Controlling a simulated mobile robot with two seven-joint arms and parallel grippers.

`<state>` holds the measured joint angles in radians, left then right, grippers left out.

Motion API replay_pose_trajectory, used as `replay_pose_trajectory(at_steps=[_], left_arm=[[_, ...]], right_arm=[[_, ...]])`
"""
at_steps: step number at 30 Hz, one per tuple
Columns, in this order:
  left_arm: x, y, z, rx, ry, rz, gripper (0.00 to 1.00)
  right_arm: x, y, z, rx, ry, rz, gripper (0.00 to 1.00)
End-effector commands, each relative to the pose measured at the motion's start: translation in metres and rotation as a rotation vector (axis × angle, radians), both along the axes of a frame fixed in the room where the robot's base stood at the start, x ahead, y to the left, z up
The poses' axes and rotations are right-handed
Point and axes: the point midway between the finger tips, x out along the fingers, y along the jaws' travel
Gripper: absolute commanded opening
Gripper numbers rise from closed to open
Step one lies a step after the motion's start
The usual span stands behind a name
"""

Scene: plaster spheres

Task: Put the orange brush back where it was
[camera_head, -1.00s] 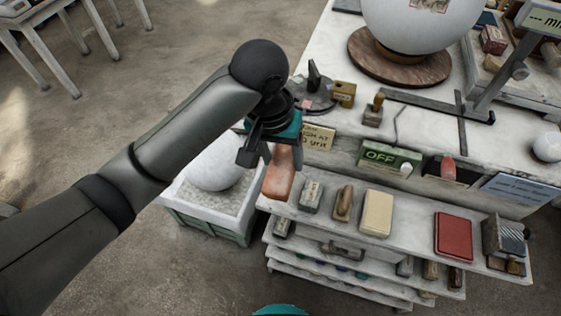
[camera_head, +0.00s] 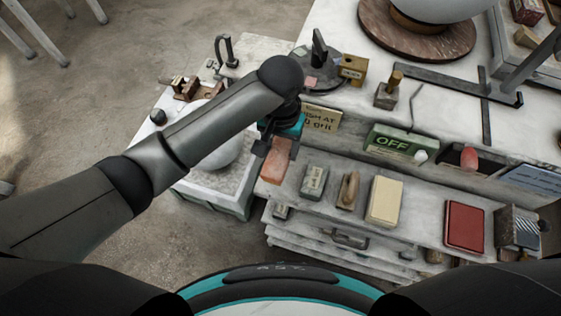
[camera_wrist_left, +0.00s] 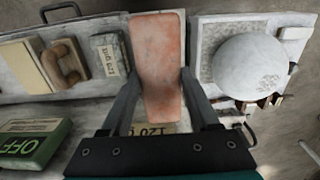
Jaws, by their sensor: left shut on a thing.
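The orange brush (camera_head: 276,163) is a worn, pinkish-orange block at the left end of the upper shelf (camera_head: 412,227). My left gripper (camera_head: 277,147) is shut on it, with one finger along each long side. The wrist view shows the brush (camera_wrist_left: 158,55) lengthwise between the fingers (camera_wrist_left: 160,82), beside the grey 120-grit block (camera_wrist_left: 110,53). I cannot tell whether its underside touches the shelf. My right gripper is not in view.
On the shelf stand the grit block (camera_head: 313,181), a wooden-handled tool (camera_head: 348,190), a cream block (camera_head: 384,201) and a red block (camera_head: 464,224). A white sphere (camera_head: 215,150) sits in a tray left of the brush. The green OFF sign (camera_head: 393,143) stands behind.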

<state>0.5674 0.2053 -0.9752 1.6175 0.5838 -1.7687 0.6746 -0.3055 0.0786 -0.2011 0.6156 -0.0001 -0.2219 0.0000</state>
Motion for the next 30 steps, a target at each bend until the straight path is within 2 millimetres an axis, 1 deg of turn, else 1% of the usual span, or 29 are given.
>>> replay_pose_trajectory(at_steps=[1, 3, 8, 12, 15, 18, 25, 28, 29, 30], left_arm=[[-0.001, 0.000, -0.011, 0.002, 0.002, 0.001, 0.00], [0.000, 0.000, -0.020, 0.002, 0.000, 0.000, 0.00], [0.000, 0.000, -0.031, 0.001, 0.000, 0.000, 0.00], [0.000, 0.000, -0.053, 0.002, 0.002, 0.000, 0.00], [0.000, 0.000, -0.066, 0.001, 0.000, 0.001, 0.00], [0.000, 0.000, -0.070, 0.000, -0.001, 0.000, 0.00], [0.000, 0.000, -0.069, -0.001, -0.002, 0.000, 0.00], [0.000, 0.000, -0.072, 0.000, -0.001, 0.000, 0.00], [0.000, 0.000, -0.072, 0.000, -0.001, 0.000, 0.64], [0.000, 0.000, -0.072, 0.000, -0.001, 0.000, 0.69]], right_arm=[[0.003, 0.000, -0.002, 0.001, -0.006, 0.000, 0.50], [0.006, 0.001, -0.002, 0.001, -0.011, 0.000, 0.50], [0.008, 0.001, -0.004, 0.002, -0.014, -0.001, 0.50], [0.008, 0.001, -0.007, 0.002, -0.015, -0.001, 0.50], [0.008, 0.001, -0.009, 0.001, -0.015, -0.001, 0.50], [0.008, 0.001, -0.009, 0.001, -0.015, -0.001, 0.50], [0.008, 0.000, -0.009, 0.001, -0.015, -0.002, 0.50], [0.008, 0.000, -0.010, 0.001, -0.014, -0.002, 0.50], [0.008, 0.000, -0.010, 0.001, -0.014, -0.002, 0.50], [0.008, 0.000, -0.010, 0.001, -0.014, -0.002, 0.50]])
